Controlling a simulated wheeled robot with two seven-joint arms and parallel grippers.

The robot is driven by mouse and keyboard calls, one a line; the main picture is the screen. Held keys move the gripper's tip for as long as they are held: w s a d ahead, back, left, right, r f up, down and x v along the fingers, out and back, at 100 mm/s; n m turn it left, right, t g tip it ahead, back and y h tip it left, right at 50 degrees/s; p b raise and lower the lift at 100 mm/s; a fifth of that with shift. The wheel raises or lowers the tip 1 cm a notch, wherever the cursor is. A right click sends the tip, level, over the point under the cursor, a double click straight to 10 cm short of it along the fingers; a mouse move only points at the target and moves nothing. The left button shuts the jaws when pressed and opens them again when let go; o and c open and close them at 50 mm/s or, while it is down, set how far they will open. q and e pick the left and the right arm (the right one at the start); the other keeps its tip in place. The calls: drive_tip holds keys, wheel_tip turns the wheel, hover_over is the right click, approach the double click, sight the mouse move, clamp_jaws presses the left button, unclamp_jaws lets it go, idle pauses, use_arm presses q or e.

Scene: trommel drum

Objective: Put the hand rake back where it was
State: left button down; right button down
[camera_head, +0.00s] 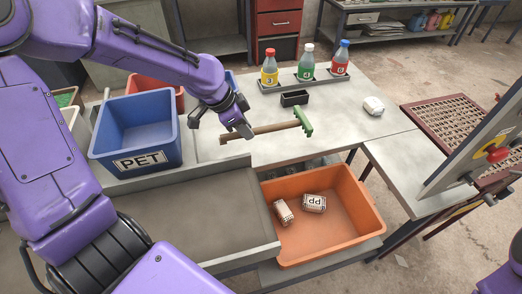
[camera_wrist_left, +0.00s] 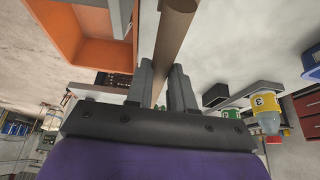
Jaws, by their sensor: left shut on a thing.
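The hand rake has a brown wooden handle (camera_head: 276,127) and a green toothed head (camera_head: 304,121). In the head view it lies across the picture over the grey table, head to the right. My left gripper (camera_head: 244,131) is shut on the handle toward its left end. The wrist view shows the handle (camera_wrist_left: 172,45) between the two fingers (camera_wrist_left: 162,90). The green head is not clear in the wrist view. I cannot tell whether the rake touches the table. My right gripper is not in view.
A blue PET bin (camera_head: 138,125) stands left of the rake. An orange bin (camera_head: 345,215) with two white pieces is in front, below the table. A small black box (camera_head: 294,98) and a rack (camera_head: 302,83) with three bottles are behind. A crumpled white piece (camera_head: 373,106) lies right.

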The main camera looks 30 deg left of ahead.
use_arm(q)
hover_over(263, 143)
drive_tip(key=s+a, duration=0.1)
drive_tip(key=f, duration=0.6)
drive_tip(key=shift+s+f+p, duration=0.2)
drive_tip(key=shift+f+p, duration=0.1)
drive_tip(key=shift+p, duration=0.1)
drive_tip(key=shift+w+f, duration=0.1)
drive_tip(key=shift+f, duration=1.45)
drive_tip(key=c, duration=1)
unclamp_jaws()
drive_tip(key=shift+f, duration=0.1)
drive_tip(key=shift+r, duration=0.3)
drive_tip(key=v, duration=1.1)
drive_tip(key=shift+s+a+r, duration=0.1)
drive_tip(key=shift+s+r, duration=0.15)
drive_tip(key=shift+r, duration=0.05)
